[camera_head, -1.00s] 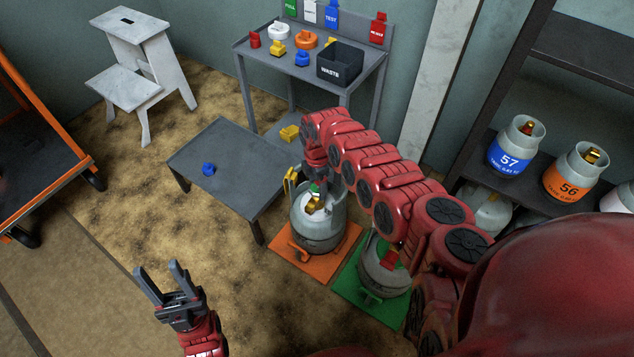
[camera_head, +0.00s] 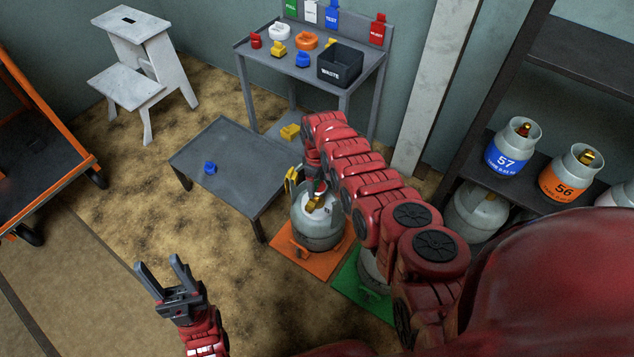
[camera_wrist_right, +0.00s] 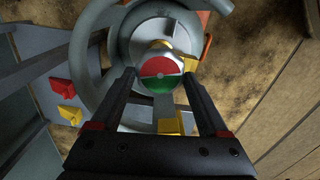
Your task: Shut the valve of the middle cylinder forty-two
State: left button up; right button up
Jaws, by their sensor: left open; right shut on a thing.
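A grey gas cylinder (camera_head: 318,232) stands upright on an orange mat (camera_head: 290,262); I see no number on it. Its brass valve (camera_head: 314,203) sits inside the collar. In the right wrist view the valve's round knob (camera_wrist_right: 160,72) has a red half and a green half, and the cylinder's grey collar (camera_wrist_right: 107,85) curves around it. My right gripper (camera_wrist_right: 160,76) is over the cylinder from above, its two fingers shut on the knob's sides. In the head view the arm partly hides this. My left gripper (camera_head: 158,272) is open and empty, away to the left.
A second cylinder (camera_head: 372,266) on a green mat (camera_head: 357,292) is mostly behind my right arm. A low table (camera_head: 235,165) with a blue cap (camera_head: 210,168) stands behind left. A bench carries the waste bin (camera_head: 340,68). Cylinders 57 (camera_head: 505,160) and 56 (camera_head: 563,185) are shelved right.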

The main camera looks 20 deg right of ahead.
jog(key=m, duration=0.5)
jog(key=shift+m, duration=0.3)
jog(key=m, duration=0.5)
jog(key=shift+d, duration=0.15)
jog(key=m, duration=0.4)
jog(key=shift+w+m, duration=0.1)
jog(key=shift+m, duration=0.3)
jog(key=m, duration=0.5)
jog(key=shift+d+m, duration=0.15)
jog(key=shift+m, duration=0.15)
jog(key=o, duration=1.2)
jog(key=shift+o, duration=0.2)
